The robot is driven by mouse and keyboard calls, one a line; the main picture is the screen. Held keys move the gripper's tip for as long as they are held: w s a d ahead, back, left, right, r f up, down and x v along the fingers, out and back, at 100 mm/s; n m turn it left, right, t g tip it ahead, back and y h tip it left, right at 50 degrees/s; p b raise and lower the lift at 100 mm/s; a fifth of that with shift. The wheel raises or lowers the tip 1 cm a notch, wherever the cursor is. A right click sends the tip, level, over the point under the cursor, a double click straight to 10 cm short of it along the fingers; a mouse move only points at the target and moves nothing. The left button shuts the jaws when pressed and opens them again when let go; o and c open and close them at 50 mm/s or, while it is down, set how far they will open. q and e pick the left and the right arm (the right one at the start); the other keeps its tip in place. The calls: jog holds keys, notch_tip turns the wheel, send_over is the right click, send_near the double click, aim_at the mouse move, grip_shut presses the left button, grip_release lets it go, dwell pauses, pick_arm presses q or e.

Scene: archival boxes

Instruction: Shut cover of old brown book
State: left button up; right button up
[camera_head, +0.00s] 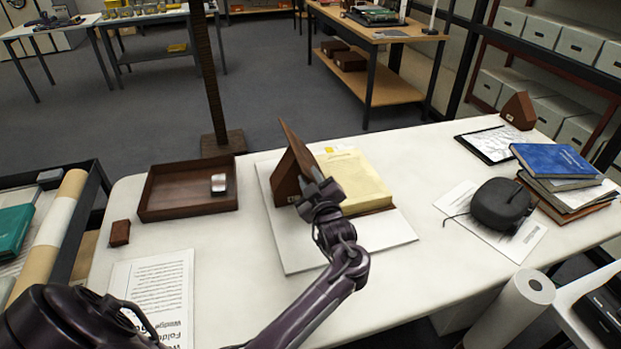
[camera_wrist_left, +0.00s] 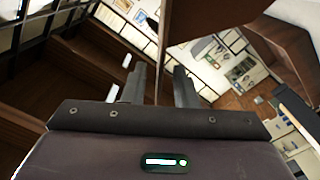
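The old brown book lies open on a white board (camera_head: 385,232) on the table, its yellowed pages (camera_head: 352,182) facing up. Its brown cover (camera_head: 297,143) stands raised and tilted at the left of the pages, against a brown wedge (camera_head: 286,182). My left gripper (camera_head: 322,190) is at the near end of the cover, beside the wedge. In the left wrist view its two fingers (camera_wrist_left: 160,85) are apart, with brown surfaces beyond them. I cannot tell whether they touch the cover. My right gripper is not in view.
A brown tray (camera_head: 160,212) holding a small metal object stands left of the board. A dark pouch (camera_head: 503,204) lies on paper to the right, near a stack of books (camera_head: 555,162). Another wedge (camera_head: 518,110) stands at the back right. A dark post rises behind the table.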

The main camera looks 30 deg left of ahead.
pick_arm(q)
grip_shut()
jog(key=shift+f, duration=0.1)
dwell(1.2)
